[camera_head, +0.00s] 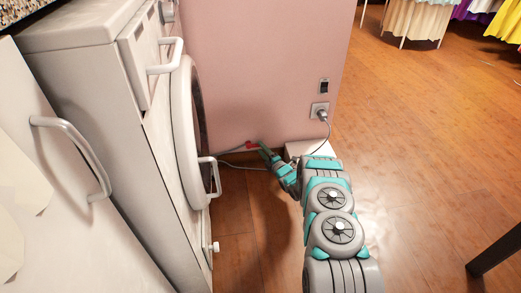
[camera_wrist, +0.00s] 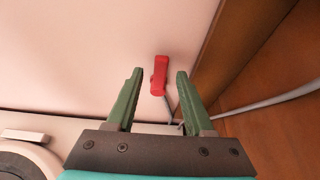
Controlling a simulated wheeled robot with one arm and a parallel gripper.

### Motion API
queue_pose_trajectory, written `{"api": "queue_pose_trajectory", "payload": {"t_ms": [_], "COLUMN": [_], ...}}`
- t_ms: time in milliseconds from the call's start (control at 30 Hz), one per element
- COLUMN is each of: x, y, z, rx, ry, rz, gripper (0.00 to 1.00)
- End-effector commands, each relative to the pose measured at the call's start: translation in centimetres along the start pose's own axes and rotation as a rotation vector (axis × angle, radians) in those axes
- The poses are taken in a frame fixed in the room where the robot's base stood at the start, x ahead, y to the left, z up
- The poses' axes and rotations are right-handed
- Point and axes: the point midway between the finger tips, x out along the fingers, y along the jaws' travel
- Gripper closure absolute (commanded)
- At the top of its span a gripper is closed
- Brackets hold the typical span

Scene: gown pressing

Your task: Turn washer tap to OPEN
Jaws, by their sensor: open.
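The washer tap has a red handle (camera_wrist: 159,75) on the pink wall; a grey hose or pipe runs from it in the wrist view. In the head view the red tap (camera_head: 250,145) shows small and low on the wall, just beyond my fingertips. My gripper (camera_wrist: 157,82) is open, its two green fingers on either side of the red handle in the picture, with nothing held. I cannot tell how far the fingertips are from the handle. In the head view my gripper (camera_head: 264,149) reaches low toward the wall. The white washer (camera_head: 95,100) stands at the left.
A socket with a plug (camera_head: 320,112) and a switch (camera_head: 324,86) are on the wall, with a grey cord hanging down. The washer's door handle (camera_head: 211,178) juts out left of my arm. A dark table leg (camera_head: 494,250) is at the right. Wooden floor (camera_head: 420,150) is clear.

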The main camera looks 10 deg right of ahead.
Motion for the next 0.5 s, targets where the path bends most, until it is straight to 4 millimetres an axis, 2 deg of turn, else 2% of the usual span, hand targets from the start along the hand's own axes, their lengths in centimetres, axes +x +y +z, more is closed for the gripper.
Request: {"api": "queue_pose_trajectory", "payload": {"t_ms": [200,500], "x": [1.4,1.6], "y": [-0.2,-0.1], "z": [0.0,0.0], "rx": [0.002,0.002], "ry": [-0.001,-0.002], "rz": [-0.004,-0.003], "gripper": [0.47,0.47]}}
